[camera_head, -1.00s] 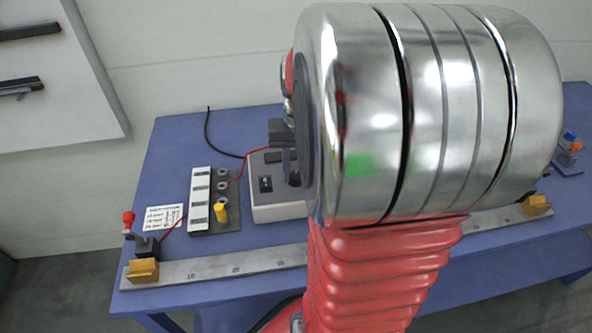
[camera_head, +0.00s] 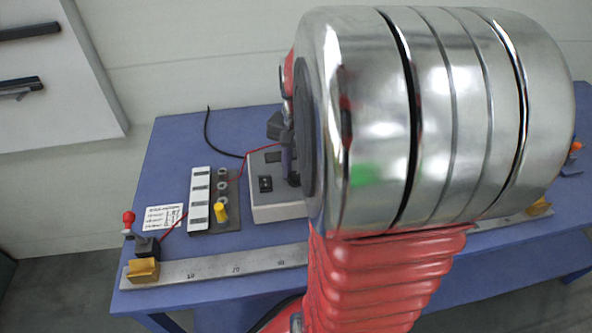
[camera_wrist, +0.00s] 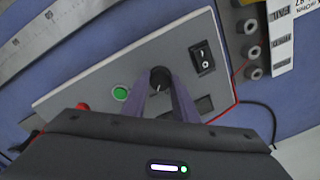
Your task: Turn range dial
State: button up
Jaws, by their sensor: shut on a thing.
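The range dial (camera_wrist: 160,77) is a round black knob on the light grey face of an instrument box (camera_wrist: 95,88). In the wrist view my gripper (camera_wrist: 160,86) has its two purple fingers closed around the knob. In the head view the box (camera_head: 278,213) stands on the blue table, and my arm's silver wrist hides the dial and most of the box's right side. My gripper (camera_head: 287,165) shows only in part there, over the box.
The box also bears a green button (camera_wrist: 120,93), a black rocker switch (camera_wrist: 202,57) and a red terminal (camera_wrist: 83,107). A terminal board (camera_head: 232,216) with a yellow plug (camera_head: 220,211) stands left of it. A long steel ruler bar (camera_head: 215,270) lies in front.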

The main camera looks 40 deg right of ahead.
jog(key=o, duration=1)
jog(key=shift+o, duration=0.2)
jog(key=shift+r, duration=0.15)
notch_tip(320, 180, up, 14)
jog(key=shift+s+f, duration=0.25)
jog(key=shift+s, duration=0.05)
jog(key=shift+d, duration=0.1)
